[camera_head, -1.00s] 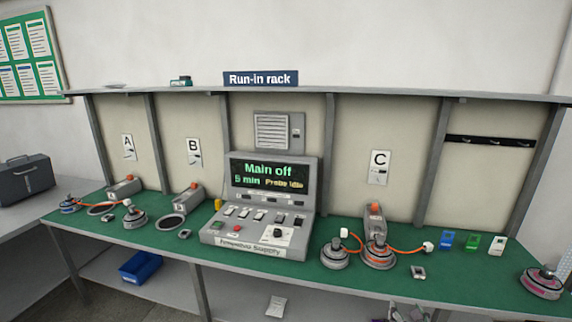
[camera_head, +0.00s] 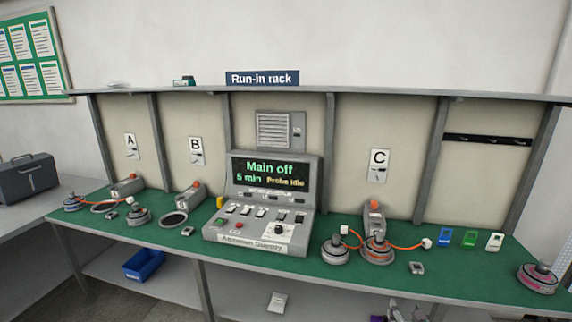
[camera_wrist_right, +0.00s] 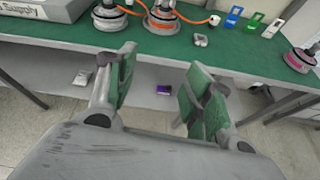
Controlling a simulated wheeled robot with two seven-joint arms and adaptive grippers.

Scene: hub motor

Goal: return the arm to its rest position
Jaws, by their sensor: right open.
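My right gripper (camera_wrist_right: 158,78) shows in the right wrist view with its two green-padded fingers spread apart and nothing between them. It is in front of the bench, below the green top, clear of the parts on it. In the head view only small grey pieces show at the bottom edge, right of centre, and I cannot tell how much of them is the gripper. My left gripper is not in view.
The green bench (camera_head: 460,284) bears the supply console (camera_head: 262,215), whose screen reads "Main off", and several hub motors, such as one at the right end (camera_head: 538,278). A blue bin (camera_head: 144,264) is on the lower shelf. A purple item (camera_wrist_right: 163,89) lies below.

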